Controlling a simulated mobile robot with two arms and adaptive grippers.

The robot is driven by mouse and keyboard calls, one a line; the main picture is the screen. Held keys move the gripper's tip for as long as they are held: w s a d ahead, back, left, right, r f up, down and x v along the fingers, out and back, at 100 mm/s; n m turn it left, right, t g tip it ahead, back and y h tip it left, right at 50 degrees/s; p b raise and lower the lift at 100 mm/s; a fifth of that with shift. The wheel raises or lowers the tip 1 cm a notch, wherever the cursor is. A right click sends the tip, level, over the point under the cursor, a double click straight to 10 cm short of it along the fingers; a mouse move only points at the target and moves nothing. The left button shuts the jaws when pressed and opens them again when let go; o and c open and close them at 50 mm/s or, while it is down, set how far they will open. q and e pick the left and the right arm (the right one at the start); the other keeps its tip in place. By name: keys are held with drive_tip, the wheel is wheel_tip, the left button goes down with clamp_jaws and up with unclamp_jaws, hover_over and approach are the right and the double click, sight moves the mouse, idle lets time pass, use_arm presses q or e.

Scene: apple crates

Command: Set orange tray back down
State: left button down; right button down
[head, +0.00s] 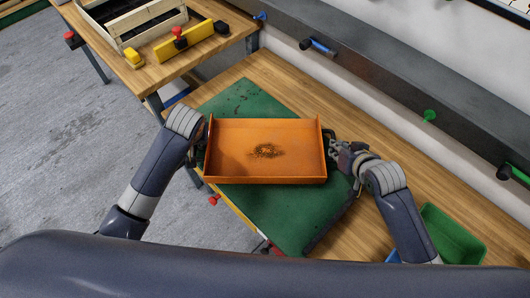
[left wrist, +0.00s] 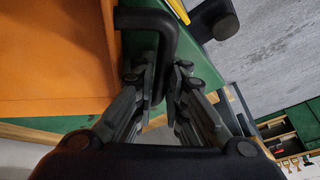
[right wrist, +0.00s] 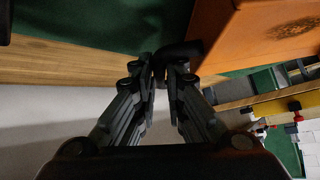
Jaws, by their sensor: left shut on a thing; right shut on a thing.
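The orange tray (head: 235,135) is in the middle of the head view, over a green mat (head: 240,97) on the wooden bench. Its floor has a dark rusty patch. I cannot tell whether it touches the mat. My left gripper (left wrist: 160,85) is shut on the tray's dark handle (left wrist: 150,18) at its left side; in the head view this gripper is mostly hidden behind my arm. My right gripper (head: 338,148) is shut on the handle at the tray's right side, which the right wrist view (right wrist: 180,50) also shows. The tray looks roughly level.
A green bin (head: 455,235) stands at the lower right of the bench. A second table at the upper left holds a wooden crate (head: 130,22) and a yellow piece (head: 190,43). A grey rail with clamps (head: 322,47) runs behind the bench. Bare wood (head: 400,200) shows right of the mat.

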use_arm(q)
drive_tip(key=c, duration=1.6)
unclamp_jaws()
drive_tip(key=shift+d, duration=0.1)
drive_tip(key=shift+c, duration=0.2)
use_arm(e)
drive_tip(key=c, duration=1.6)
unclamp_jaws()
drive_tip(key=shift+s+a, duration=0.1)
drive_tip(key=shift+a, duration=0.05)
drive_tip(key=shift+c, duration=0.2)
use_arm(q)
drive_tip(key=shift+r+p, duration=0.1)
drive_tip(key=shift+p, duration=0.2)
use_arm(e)
drive_tip(key=shift+r, duration=0.15)
